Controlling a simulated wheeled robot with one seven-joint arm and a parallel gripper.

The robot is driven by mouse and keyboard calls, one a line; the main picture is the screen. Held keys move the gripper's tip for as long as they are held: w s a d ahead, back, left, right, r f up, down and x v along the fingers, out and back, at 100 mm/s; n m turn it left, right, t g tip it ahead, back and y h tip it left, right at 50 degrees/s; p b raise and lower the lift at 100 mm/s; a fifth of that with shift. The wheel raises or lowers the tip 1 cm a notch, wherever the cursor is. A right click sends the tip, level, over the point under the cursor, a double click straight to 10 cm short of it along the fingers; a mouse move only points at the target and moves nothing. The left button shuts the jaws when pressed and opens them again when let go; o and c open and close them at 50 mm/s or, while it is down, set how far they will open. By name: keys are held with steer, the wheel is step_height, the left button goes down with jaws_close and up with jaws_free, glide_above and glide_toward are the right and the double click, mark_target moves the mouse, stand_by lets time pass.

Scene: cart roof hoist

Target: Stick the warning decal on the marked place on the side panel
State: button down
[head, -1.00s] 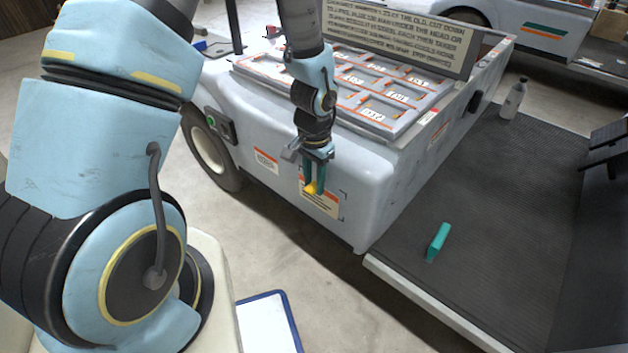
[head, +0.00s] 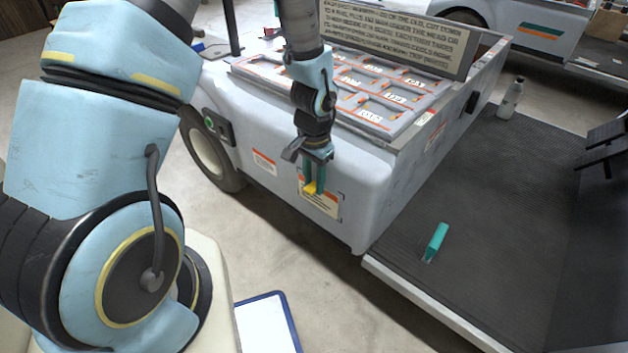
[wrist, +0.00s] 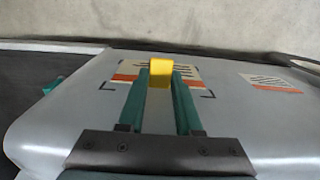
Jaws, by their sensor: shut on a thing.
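The warning decal (head: 324,205), cream with an orange strip and dark text lines, is at the front side panel (head: 355,222) of the pale cart. Dark corner marks show around it; in the wrist view the decal (wrist: 184,74) appears between them. My gripper (head: 314,188) points down in front of the panel, shut on a yellow block (wrist: 160,73) that overlaps the decal's middle in the picture. The block and fingers hide part of the decal. I cannot tell whether the decal touches the panel or has a small gap behind it.
Another label (head: 264,163) is on the panel to the left. A teal tool (head: 436,241) and a grey bottle (head: 511,98) are on the dark ribbed deck (head: 490,200). A blue-edged clipboard (head: 268,325) is at the bottom. A tray with labelled slots (head: 370,90) tops the cart.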

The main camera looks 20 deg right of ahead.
steer(key=shift+w+d, duration=0.2)
steer(key=shift+d, duration=0.15)
stand_by(0.8)
steer(key=c, duration=0.5)
jaws_free()
steer(key=shift+o, duration=0.3)
steer(key=o, duration=0.4)
steer(key=shift+a, duration=0.1)
steer(key=s+a, duration=0.3)
steer(key=a, duration=0.3)
steer(key=shift+s, duration=0.25)
steer(key=shift+r, duration=0.15)
